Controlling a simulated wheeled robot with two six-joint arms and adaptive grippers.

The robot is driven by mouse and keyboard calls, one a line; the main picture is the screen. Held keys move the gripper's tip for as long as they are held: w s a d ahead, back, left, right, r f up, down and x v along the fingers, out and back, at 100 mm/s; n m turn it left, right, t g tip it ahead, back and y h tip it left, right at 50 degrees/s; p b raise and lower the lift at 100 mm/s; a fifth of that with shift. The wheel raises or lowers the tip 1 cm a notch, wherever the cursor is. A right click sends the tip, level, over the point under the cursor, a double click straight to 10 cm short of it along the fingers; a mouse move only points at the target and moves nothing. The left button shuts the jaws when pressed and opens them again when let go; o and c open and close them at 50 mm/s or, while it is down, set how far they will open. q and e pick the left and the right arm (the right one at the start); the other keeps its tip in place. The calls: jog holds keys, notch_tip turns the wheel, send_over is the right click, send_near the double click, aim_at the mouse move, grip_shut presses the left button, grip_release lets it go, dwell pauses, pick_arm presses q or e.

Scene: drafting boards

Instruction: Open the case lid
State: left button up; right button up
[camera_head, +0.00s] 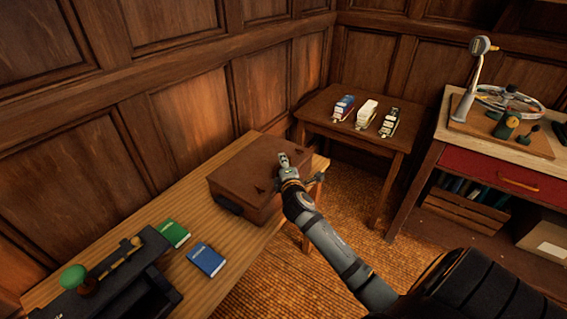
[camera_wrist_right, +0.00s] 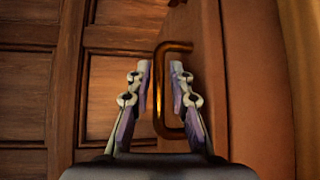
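The brown case (camera_head: 238,172) lies on the wooden table at centre, its lid down flat. A dark fitting (camera_head: 228,204) shows on its near left side. My right gripper (camera_head: 284,160) is over the right part of the case in the head view. In the right wrist view its fingers (camera_wrist_right: 160,70) are apart, with a brass loop handle (camera_wrist_right: 176,46) showing between and beyond them. The handle is fixed to a brown surface (camera_wrist_right: 255,100) that looks like the case. I cannot tell whether the fingers touch it. My left gripper is out of view.
A green book (camera_head: 174,233), a blue book (camera_head: 206,260) and a black device with a green knob (camera_head: 74,277) stand on the near left of the table. A panelled wall (camera_head: 180,110) rises behind the case.

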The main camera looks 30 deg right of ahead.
grip_shut()
dwell(0.3)
jog(key=shift+w, duration=0.1)
